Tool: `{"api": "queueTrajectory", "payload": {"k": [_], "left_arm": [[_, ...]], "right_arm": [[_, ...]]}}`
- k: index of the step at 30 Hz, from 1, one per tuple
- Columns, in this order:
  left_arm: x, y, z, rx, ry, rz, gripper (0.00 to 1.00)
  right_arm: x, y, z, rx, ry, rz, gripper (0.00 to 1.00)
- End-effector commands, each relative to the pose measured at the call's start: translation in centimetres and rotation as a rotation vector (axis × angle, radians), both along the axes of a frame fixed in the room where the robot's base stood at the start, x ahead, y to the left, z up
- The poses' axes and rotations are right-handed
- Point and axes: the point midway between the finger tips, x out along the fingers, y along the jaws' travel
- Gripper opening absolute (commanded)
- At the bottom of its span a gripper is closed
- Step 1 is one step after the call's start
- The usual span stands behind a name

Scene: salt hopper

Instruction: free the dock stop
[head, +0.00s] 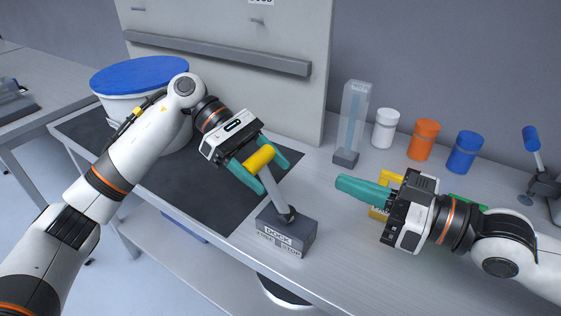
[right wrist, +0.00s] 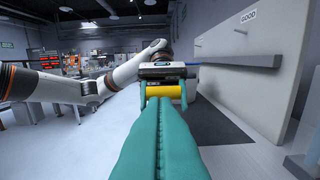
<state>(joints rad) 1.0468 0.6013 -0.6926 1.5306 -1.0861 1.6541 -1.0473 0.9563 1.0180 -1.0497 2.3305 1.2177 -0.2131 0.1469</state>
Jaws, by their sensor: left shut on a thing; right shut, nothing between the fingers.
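The dock stop (head: 286,235) is a dark grey block with a lever, labelled "DOCK" on its front, standing near the table's front edge. Its grey lever (head: 276,191) leans up and to the left and ends in a yellow handle (head: 259,158). My left gripper (head: 262,168) has its teal fingers shut on the yellow handle. In the right wrist view the yellow handle (right wrist: 165,91) shows between the left fingers, beyond my own. My right gripper (head: 342,188) is shut and empty, right of the dock stop and apart from it. Its fingers (right wrist: 158,140) lie together.
A clear column (head: 354,118) and white (head: 386,127), orange (head: 423,139) and blue (head: 464,151) jars stand at the back. A yellow item (head: 384,208) is partly hidden by my right gripper.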

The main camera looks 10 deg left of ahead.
Motion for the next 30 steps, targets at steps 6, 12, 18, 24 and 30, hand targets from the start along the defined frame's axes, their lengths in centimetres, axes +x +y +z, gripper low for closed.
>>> {"api": "queueTrajectory", "payload": {"k": [6,12,18,24,30], "left_arm": [[0.2,0.2,0.2,-0.001,-0.004,0.007,0.23],[0.2,0.2,0.2,-0.001,-0.005,0.008,0.23],[0.2,0.2,0.2,-0.001,-0.005,0.007,0.23],[0.2,0.2,0.2,-0.001,-0.005,0.007,0.23],[0.2,0.2,0.2,-0.001,-0.005,0.007,0.23]], "right_arm": [[0.6,0.7,1.2,0.026,-0.054,0.001,0.00],[1.6,3.2,1.3,0.029,-0.051,0.000,0.00],[2.9,6.4,1.3,0.028,-0.048,0.000,0.00],[4.3,9.6,1.2,0.025,-0.045,-0.002,0.00],[5.0,11.2,-0.9,0.022,-0.046,-0.006,0.00]]}}
